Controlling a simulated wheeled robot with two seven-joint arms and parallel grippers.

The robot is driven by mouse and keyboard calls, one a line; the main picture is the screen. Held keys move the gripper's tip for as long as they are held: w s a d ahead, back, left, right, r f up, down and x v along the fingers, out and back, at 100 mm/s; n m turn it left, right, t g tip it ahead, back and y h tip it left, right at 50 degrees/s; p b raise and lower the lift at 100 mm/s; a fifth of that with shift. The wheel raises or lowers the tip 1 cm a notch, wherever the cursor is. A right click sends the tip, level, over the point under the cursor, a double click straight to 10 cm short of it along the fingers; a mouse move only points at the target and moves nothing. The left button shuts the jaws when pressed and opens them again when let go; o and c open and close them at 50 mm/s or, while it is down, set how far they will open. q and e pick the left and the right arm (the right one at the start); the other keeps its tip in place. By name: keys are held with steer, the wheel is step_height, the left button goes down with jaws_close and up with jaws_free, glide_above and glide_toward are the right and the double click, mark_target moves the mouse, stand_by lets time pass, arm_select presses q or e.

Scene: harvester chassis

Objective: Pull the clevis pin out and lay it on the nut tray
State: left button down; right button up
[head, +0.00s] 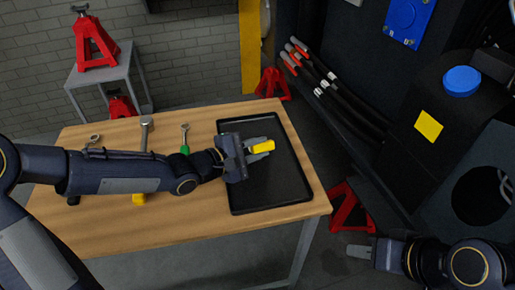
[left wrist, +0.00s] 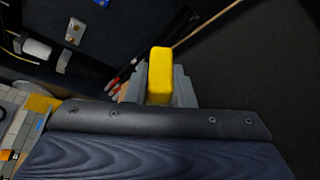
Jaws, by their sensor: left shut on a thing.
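My left gripper (head: 262,147) is over the black nut tray (head: 265,196) on the wooden table. It is shut on a yellow piece (head: 264,147), which looks like the clevis pin's grip. In the left wrist view the yellow piece (left wrist: 160,75) stands upright between the grey fingers. The rest of the pin is hidden, and I cannot tell whether it touches the tray. The visible tray floor is bare. My right gripper (head: 360,251) is low at the right, off the table, and its finger gap does not show clearly.
Wrenches and a green-handled tool (head: 185,149) lie along the table's back left. The dark chassis (head: 385,135) with red-tipped hoses (head: 298,50) stands right of the table. Red jack stands (head: 352,208) are on the floor.

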arm_select(q)
steer(key=c, duration=1.2)
jaws_free()
steer(key=shift+o, duration=0.2)
steer(key=p+v, duration=0.4)
steer(key=v, duration=0.3)
steer(key=shift+w+r, duration=0.1)
steer(key=shift+r, duration=0.05)
steer(key=shift+s+a, duration=0.3)
steer(key=shift+s, duration=0.05)
